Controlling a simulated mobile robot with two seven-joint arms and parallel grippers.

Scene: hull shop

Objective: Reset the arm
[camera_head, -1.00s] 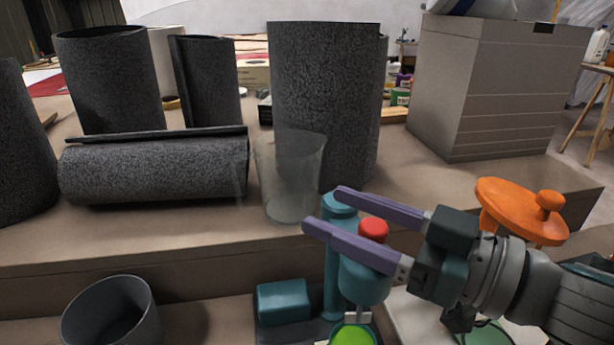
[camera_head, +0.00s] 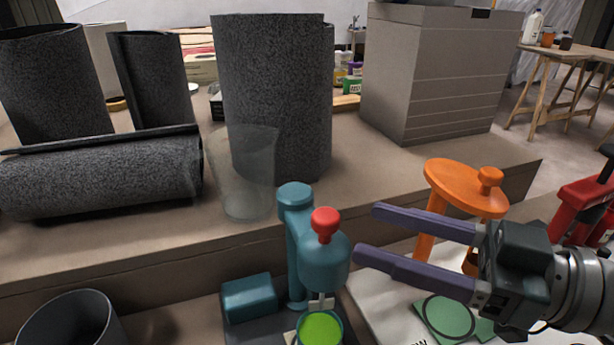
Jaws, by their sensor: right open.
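My right gripper (camera_head: 368,232) comes in from the right with its two purple fingers spread apart and nothing between them. Its fingertips point left, just right of a teal stand mixer-like machine (camera_head: 323,262) with a red knob (camera_head: 325,222) on top. I cannot tell whether the lower finger touches the machine. My left gripper is outside the view.
An orange stand (camera_head: 465,187) is behind my right gripper, and a red tool (camera_head: 580,208) is at the right edge. A dark bucket (camera_head: 68,322) is at lower left, and a green dish (camera_head: 321,330) is under the machine.

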